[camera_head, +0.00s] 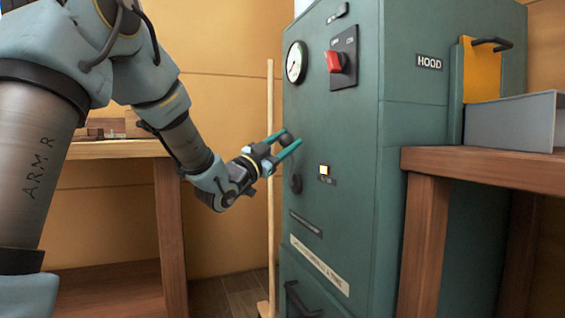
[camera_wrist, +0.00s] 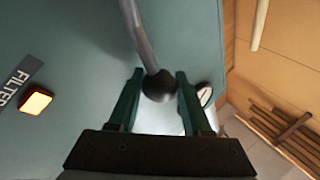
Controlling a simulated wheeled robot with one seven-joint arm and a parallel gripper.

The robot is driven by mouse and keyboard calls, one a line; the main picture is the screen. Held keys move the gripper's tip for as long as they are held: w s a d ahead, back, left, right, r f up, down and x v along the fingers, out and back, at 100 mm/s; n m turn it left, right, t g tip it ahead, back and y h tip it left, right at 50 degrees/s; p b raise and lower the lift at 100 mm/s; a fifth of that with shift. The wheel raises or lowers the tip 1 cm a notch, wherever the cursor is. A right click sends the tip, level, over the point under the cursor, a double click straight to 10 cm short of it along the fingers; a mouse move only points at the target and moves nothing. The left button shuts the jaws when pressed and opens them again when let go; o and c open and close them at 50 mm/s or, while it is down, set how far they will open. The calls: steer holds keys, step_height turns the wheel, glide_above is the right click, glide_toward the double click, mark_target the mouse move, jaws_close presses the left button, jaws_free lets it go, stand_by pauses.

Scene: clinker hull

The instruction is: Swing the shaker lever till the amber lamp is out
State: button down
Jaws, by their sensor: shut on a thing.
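The shaker lever shows in the wrist view as a grey rod (camera_wrist: 137,35) ending in a dark ball knob (camera_wrist: 159,86). The knob sits between the two green fingers of my gripper (camera_wrist: 160,98), which is shut on it. In the head view my gripper (camera_head: 287,145) is at the front of the green cabinet (camera_head: 345,125), with the dark knob (camera_head: 285,137) at its fingertips; most of the rod is hidden there. The square amber lamp (camera_head: 324,170) is lit, low and right of my gripper. It also glows in the wrist view (camera_wrist: 36,101), beside a FILTER label.
A round gauge (camera_head: 296,62) and a red switch (camera_head: 337,62) are above my gripper on the cabinet. A pale upright pole (camera_head: 270,200) stands just left of the cabinet. A wooden bench (camera_head: 480,165) with a grey metal piece (camera_head: 515,122) is at right.

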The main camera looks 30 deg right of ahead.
steer(key=shift+s+a+f+m+g+h+b, duration=0.1)
steer(key=shift+s+f+m+g+h+b, duration=0.35)
steer(key=shift+m+b, duration=0.45)
steer(key=shift+s+a+f+m+g+h+b, duration=0.15)
steer(key=shift+s+m+g+b, duration=0.4)
steer(key=shift+b, duration=0.55)
steer(key=shift+s+d+m, duration=0.1)
steer(key=shift+s+m, duration=0.05)
steer(key=shift+m, duration=0.1)
steer(key=shift+c, duration=1.8)
jaws_free()
steer(key=p+v, duration=0.1)
steer(key=v, duration=0.9)
steer(key=shift+a+f, duration=0.15)
steer(key=shift+a, duration=0.2)
steer(key=shift+s, duration=0.1)
